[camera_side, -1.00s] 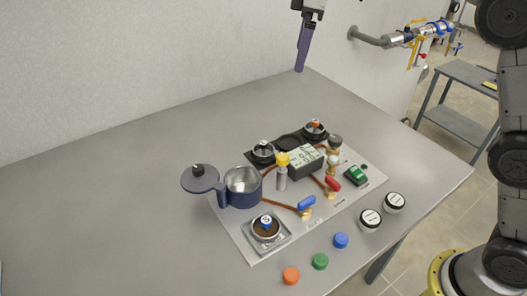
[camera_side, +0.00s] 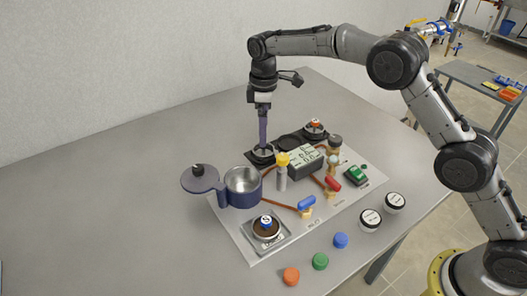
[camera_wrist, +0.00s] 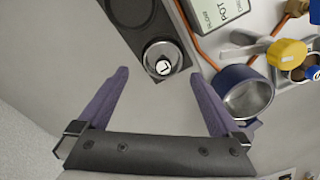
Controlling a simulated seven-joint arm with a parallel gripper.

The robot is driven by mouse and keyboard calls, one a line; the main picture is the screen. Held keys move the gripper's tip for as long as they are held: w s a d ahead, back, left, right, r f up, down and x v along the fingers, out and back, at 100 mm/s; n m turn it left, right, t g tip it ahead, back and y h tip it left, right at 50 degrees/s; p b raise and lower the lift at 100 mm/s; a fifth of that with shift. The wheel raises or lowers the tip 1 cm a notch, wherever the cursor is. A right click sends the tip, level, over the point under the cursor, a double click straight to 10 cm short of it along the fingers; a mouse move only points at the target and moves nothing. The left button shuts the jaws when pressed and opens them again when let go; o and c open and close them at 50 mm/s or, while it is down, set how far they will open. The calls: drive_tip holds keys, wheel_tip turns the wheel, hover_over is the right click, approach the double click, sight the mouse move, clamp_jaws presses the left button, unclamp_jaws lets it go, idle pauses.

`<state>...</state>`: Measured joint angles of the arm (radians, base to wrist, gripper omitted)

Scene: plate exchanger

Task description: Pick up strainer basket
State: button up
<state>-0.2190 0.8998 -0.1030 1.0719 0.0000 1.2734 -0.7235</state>
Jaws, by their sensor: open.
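I take the strainer basket to be the small round metal basket with a white-topped knob marked with a letter, which the wrist view (camera_wrist: 156,50) shows at one end of a black holder (camera_wrist: 130,14). In the side view the basket (camera_side: 262,156) is partly hidden by my gripper. My gripper (camera_side: 263,146) points straight down with its purple fingers just over this basket. In the wrist view my gripper (camera_wrist: 160,75) has its fingers spread wide and empty, one to each side of the basket.
A dark blue pot (camera_side: 243,197) with its lid aside stands left. A grey display box (camera_side: 304,162), yellow-topped post (camera_side: 282,165), copper pipes and valves crowd the right. A second round unit with a red knob (camera_side: 315,125) sits behind. The left of the table is clear.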

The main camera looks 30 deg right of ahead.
sight(263, 150)
drive_tip(key=shift+s+d+f, duration=0.1)
drive_tip(key=shift+s+f, duration=0.1)
drive_tip(key=shift+f, duration=1.35)
drive_tip(key=shift+s+d+f, duration=0.1)
drive_tip(key=shift+s+f, duration=0.1)
drive_tip(key=shift+f, duration=1.35)
drive_tip(key=shift+a+r, duration=0.1)
drive_tip(key=c, duration=1.4)
